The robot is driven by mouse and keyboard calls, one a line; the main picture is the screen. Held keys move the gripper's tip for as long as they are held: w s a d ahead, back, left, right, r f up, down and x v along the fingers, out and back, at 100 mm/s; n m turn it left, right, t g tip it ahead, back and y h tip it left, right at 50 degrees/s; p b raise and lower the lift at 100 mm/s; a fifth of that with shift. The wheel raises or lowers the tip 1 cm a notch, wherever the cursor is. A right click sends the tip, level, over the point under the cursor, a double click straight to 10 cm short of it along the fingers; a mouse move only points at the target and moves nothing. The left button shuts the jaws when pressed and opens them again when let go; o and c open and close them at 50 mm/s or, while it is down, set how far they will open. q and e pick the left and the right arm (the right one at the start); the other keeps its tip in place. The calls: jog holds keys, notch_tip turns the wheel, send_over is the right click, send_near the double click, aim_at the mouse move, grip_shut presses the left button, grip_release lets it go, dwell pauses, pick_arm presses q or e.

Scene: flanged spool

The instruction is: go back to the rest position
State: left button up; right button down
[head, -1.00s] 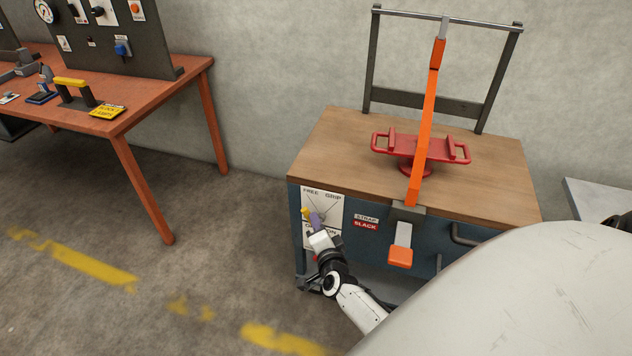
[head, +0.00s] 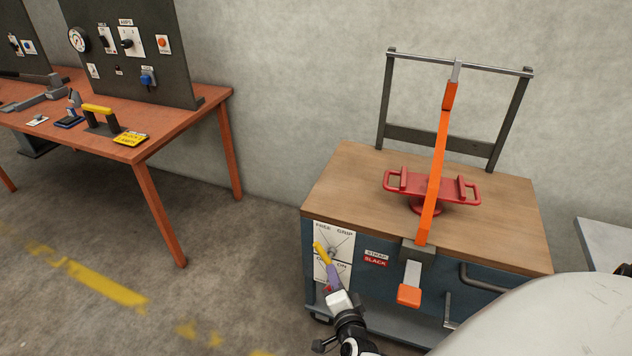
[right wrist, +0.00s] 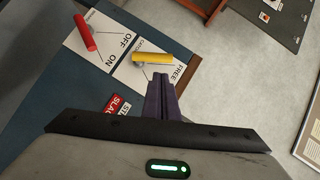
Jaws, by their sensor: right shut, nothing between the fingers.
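My right gripper (head: 328,264) is in front of the cart's front panel, its purple fingers together and empty. In the right wrist view its fingers (right wrist: 160,84) point at the panel just below a yellow lever (right wrist: 152,57). In the head view the yellow lever (head: 320,249) slants up and left toward the FREE mark on its white plate. I cannot tell whether the fingertips touch the lever. A red lever (right wrist: 86,33) sits on the OFF/ON plate. My left gripper is not in view.
The cart's wooden top (head: 345,195) bears a red two-handled piece (head: 400,182) under an orange strap (head: 437,180). A grey frame (head: 383,100) stands behind. The strap sign (head: 375,260) reads SLACK. An orange workbench (head: 190,112) stands left, with open floor between.

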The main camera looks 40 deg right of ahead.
jog(key=s+a+n+g+y, duration=0.5)
jog(key=s+a+n+y, duration=0.4)
jog(key=s+a+n, duration=1)
jog(key=shift+a+n+y, duration=0.3)
jog(key=shift+a+n, duration=0.75)
jog(key=shift+n, duration=0.05)
jog(key=shift+s+d+r, duration=0.1)
